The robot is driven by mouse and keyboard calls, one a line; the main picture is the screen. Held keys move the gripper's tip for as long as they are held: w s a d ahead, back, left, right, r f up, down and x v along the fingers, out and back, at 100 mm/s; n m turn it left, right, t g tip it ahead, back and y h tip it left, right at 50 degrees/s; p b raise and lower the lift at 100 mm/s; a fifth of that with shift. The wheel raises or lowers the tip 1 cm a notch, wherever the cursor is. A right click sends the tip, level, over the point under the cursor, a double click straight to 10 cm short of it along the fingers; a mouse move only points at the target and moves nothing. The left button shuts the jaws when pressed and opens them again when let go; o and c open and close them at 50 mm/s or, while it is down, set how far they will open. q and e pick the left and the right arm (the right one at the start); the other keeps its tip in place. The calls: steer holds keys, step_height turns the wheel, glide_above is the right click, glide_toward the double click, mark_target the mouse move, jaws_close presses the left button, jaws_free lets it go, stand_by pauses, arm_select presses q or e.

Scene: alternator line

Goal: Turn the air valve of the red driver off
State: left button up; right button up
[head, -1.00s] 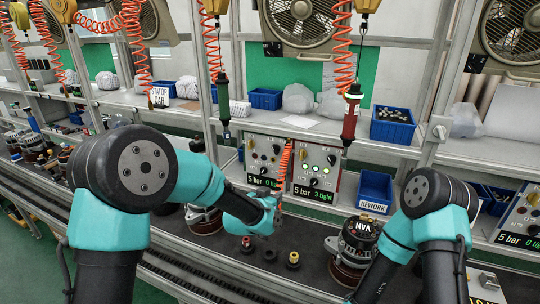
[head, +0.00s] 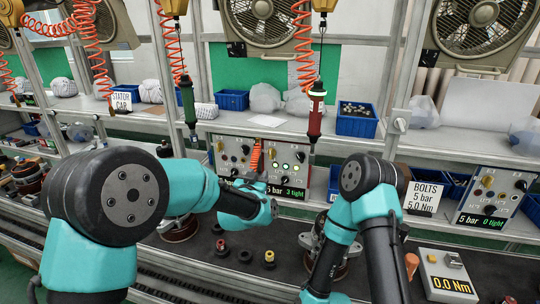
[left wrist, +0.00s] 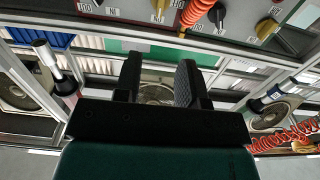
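The red driver (head: 315,112) hangs upright from an orange coiled hose above the bench. Below it stands a red-edged control panel (head: 285,163) with knobs, lit lamps and a display reading "5 bar 3 tight". My left gripper (left wrist: 158,82) is open and empty; its two dark fingers stand apart in the left wrist view. In the head view its wrist is in front of the panel's lower part, and the fingertips are hidden. A panel with a yellow handle (left wrist: 160,10) lies along the wrist view's top edge, beyond the fingers. Which handle is the red driver's valve is unclear. My right gripper is out of view.
A green driver (head: 188,103) hangs over a neighbouring panel (head: 231,156). An orange coiled hose (head: 255,156) hangs before the panels. Small parts (head: 245,244) stand on the dark bench. A blue bin (head: 357,121) is on the shelf, and a torque box (head: 448,275) is at right.

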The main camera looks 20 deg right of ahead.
mark_target(270, 154)
arm_select(q)
steer(key=x, duration=1.5)
steer(key=shift+w+d, duration=0.15)
steer(key=shift+w, duration=0.15)
jaws_close()
